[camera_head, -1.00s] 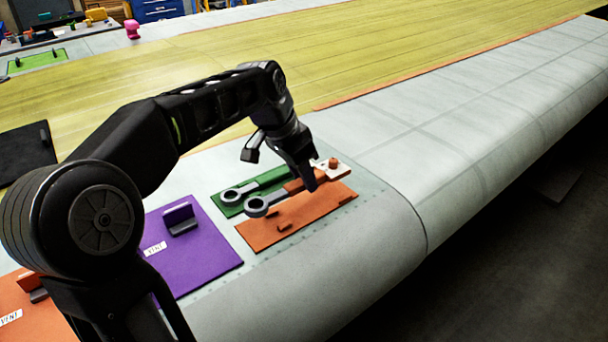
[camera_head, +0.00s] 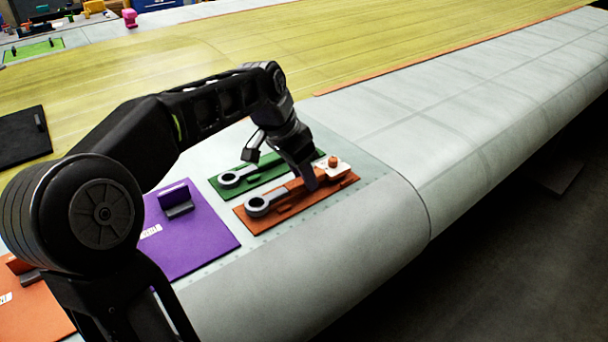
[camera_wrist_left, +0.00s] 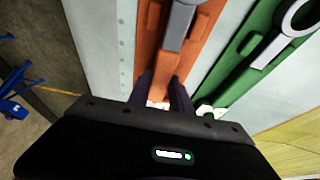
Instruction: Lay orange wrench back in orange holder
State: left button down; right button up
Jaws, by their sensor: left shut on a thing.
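The orange wrench (camera_head: 285,194) has a grey ring end and an orange grip. It lies along the orange holder (camera_head: 268,228), over its middle; whether it rests fully on it I cannot tell. My left gripper (camera_head: 311,186) is shut on the wrench near its far end, low over the holder. In the left wrist view the gripper's dark fingers (camera_wrist_left: 163,92) are on either side of the wrench, and its grey shaft (camera_wrist_left: 178,28) runs up over the orange holder (camera_wrist_left: 206,55). The wrench's gripped part is partly hidden by the fingers. My right gripper is not in view.
A green holder (camera_head: 217,190) with another wrench (camera_head: 230,180) lies just behind the orange one. A purple panel (camera_head: 205,240) with an upright tab is to the left. The pale wing surface to the right (camera_head: 460,130) is clear.

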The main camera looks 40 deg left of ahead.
pick_arm(q)
jog(key=shift+f+b, duration=0.45)
jog(key=shift+f, duration=0.05)
jog(key=shift+s+f, duration=0.1)
jog(key=c, duration=1.6)
grip_release()
jog(key=shift+f, duration=0.1)
jog(key=o, duration=0.5)
jog(key=shift+f, duration=0.15)
jog(key=shift+s+d, duration=0.1)
jog(key=v, duration=0.8)
jog(key=shift+a+r+b, duration=0.3)
jog(key=shift+b, duration=0.05)
